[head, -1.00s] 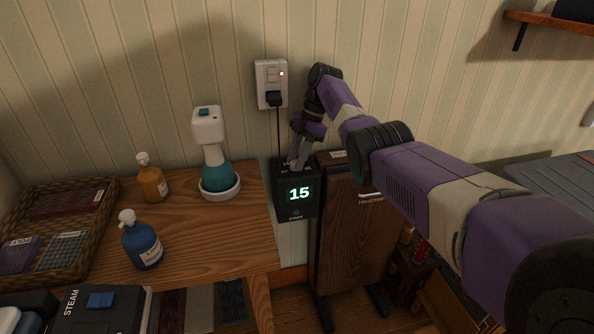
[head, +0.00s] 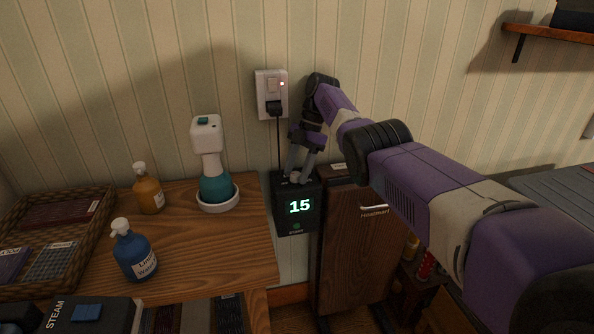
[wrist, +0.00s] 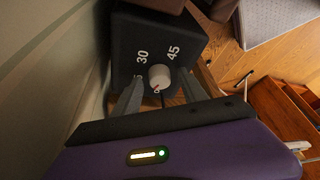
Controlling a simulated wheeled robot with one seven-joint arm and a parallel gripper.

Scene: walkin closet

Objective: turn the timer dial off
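The timer (head: 297,222) is a black box below the wall outlet, and its lit display reads 15. Its round pale dial (wrist: 159,76) is on the top face, with 30 and 45 printed around it in the wrist view. A small red mark shows at the dial's lower edge, near a partly hidden number. My gripper (wrist: 160,82) is open, with one finger on either side of the dial; it also shows over the timer's top in the head view (head: 297,176). I cannot tell whether the fingers touch the dial.
A black plug sits in the white outlet (head: 271,88), its cord running down behind the timer. A wooden trouser press (head: 355,240) stands close on the right. The wooden counter (head: 225,245) on the left holds a steamer (head: 208,160), bottles and a basket.

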